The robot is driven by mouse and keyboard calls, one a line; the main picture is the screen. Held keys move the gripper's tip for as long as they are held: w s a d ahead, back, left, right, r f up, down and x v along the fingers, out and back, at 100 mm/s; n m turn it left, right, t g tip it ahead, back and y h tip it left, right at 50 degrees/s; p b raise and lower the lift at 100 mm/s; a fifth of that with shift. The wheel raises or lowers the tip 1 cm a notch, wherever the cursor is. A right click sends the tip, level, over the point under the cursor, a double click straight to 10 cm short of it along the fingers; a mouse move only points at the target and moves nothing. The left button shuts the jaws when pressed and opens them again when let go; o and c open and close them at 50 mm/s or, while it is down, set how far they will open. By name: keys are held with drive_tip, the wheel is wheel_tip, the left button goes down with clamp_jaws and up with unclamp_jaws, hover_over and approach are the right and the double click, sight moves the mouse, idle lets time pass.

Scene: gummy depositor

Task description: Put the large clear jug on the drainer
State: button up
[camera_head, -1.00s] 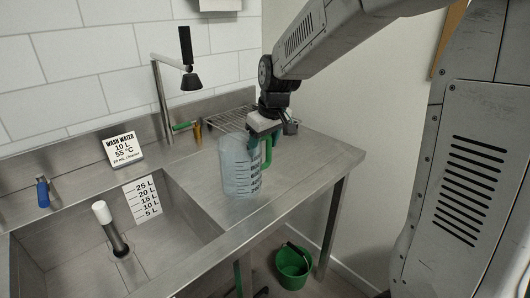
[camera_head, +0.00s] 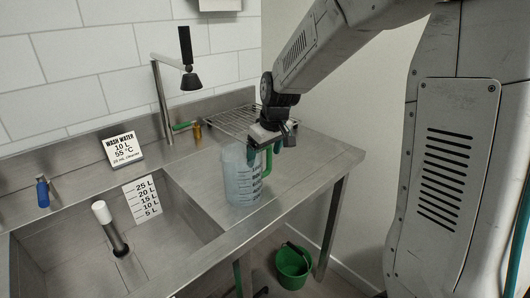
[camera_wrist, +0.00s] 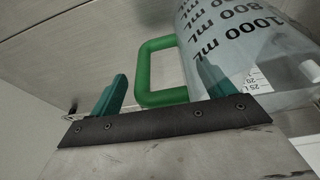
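The large clear jug (camera_head: 240,182) stands upright on the steel counter just right of the sink. Its green handle (camera_head: 268,161) faces right, toward my gripper. My gripper (camera_head: 266,152) is at the jug's upper right side. In the wrist view my gripper (camera_wrist: 160,85) has its two teal fingers wide apart, with the green handle (camera_wrist: 142,72) between them and a gap showing. The right finger overlaps the jug's marked wall (camera_wrist: 232,40); I cannot tell whether it touches. The wire drainer rack (camera_head: 222,118) lies at the back of the counter, partly hidden by my gripper.
The sink basin (camera_head: 75,250) is at left with a white-topped standpipe (camera_head: 108,225). A faucet (camera_head: 165,100) and a wash water sign (camera_head: 122,148) stand behind. Bare counter (camera_head: 315,155) lies to the right. A green bucket (camera_head: 293,268) is on the floor.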

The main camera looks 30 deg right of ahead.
drive_tip(key=a+v, duration=0.1)
drive_tip(key=v, duration=1.1)
drive_tip(key=s+a+f+m+g, duration=0.1)
drive_tip(key=s, duration=1.3)
drive_tip(key=s+a+f+m+g, duration=0.1)
drive_tip(key=s+f+m, duration=0.1)
drive_tip(key=s, duration=1.3)
drive_tip(key=shift+a+h, duration=0.2)
drive_tip(key=shift+h, duration=0.1)
drive_tip(key=shift+s+f, duration=0.1)
